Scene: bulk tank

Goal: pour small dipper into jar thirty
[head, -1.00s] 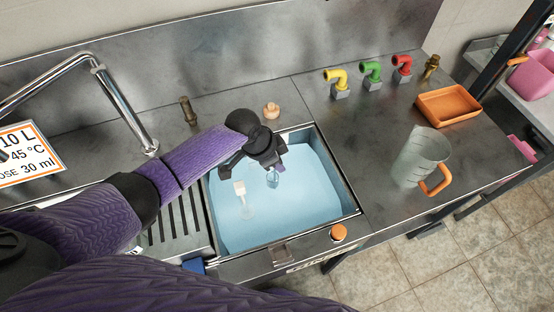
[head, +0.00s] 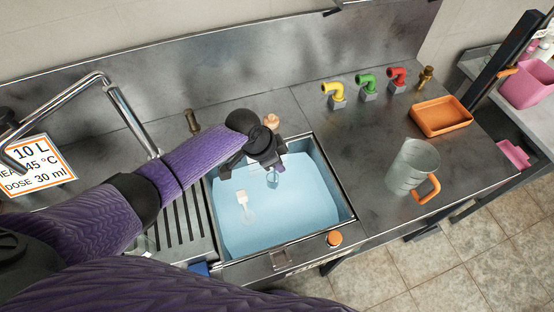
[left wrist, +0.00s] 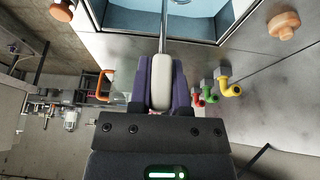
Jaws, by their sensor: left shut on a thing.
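My left gripper (head: 268,163) is over the far part of the tank of pale blue liquid (head: 348,205). In the left wrist view, the gripper (left wrist: 163,68) is shut on a pale handle (left wrist: 161,92) with a thin metal rod running toward the tank, which appears to be the small dipper. A small clear cup (head: 273,181) shows below the gripper at the liquid; I cannot tell how full it is. A clear jug with an orange handle (head: 412,166) stands on the counter right of the tank. No jar marked thirty can be made out. My right gripper is not in view.
Yellow (head: 334,92), green (head: 367,84) and red (head: 397,76) pipes stand behind the jug, near an orange tray (head: 441,118). A curved faucet (head: 128,115) is at left. The counter right of the tank has free room.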

